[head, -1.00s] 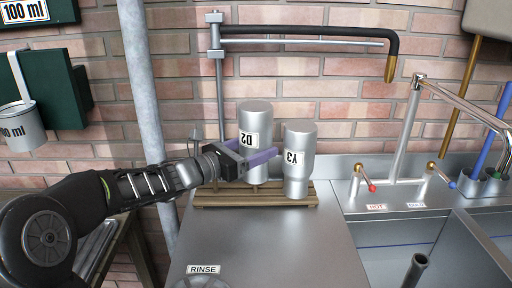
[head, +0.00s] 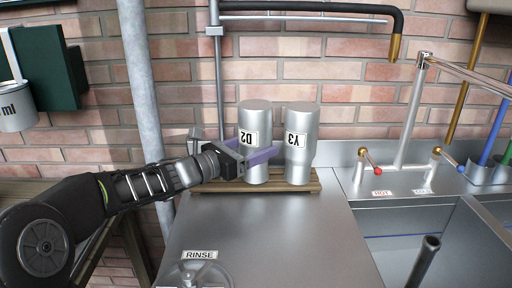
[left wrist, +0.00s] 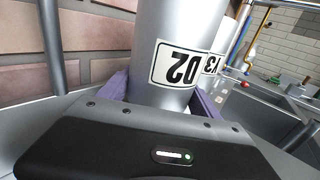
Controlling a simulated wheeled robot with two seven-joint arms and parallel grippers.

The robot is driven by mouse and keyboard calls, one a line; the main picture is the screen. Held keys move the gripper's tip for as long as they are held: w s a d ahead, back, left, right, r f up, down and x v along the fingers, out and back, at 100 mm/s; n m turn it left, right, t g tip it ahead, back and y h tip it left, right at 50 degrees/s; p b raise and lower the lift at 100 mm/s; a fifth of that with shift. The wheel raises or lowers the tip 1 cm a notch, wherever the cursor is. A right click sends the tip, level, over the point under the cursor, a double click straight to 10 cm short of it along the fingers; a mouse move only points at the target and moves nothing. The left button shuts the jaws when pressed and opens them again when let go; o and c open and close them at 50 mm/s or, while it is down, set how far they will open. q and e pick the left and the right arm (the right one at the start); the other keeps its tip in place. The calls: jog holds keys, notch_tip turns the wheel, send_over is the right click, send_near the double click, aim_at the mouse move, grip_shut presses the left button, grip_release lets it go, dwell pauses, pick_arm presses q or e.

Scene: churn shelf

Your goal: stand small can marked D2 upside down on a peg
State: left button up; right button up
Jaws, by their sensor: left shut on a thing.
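The small silver can D2 (head: 255,116) is upside down, its label inverted in the left wrist view (left wrist: 178,63). It looks upright at the wooden peg rack (head: 225,190), its lower end close to the slats. Any peg inside it is hidden. My left gripper (head: 262,157) is shut on the can's lower part, with one purple finger on each side. A similar can Y3 (head: 299,125) stands upside down on the rack just right of D2, with a very narrow gap at most. My right gripper is not in view.
A grey pipe (head: 148,110) rises left of the rack, and a brick wall is behind. The steel counter (head: 270,240) in front is clear except for a wheel-like fitting by the RINSE label (head: 200,254). The sink and taps (head: 405,130) are at right.

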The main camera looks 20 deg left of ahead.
aim_at(242, 154)
pick_arm(q)
jog(key=shift+f+b, duration=0.25)
jog(key=shift+b, duration=0.25)
dwell(0.3)
jog(key=o, duration=1.6)
jog(key=shift+o, duration=0.2)
jog(key=shift+f, duration=0.1)
jog(key=v, duration=0.8)
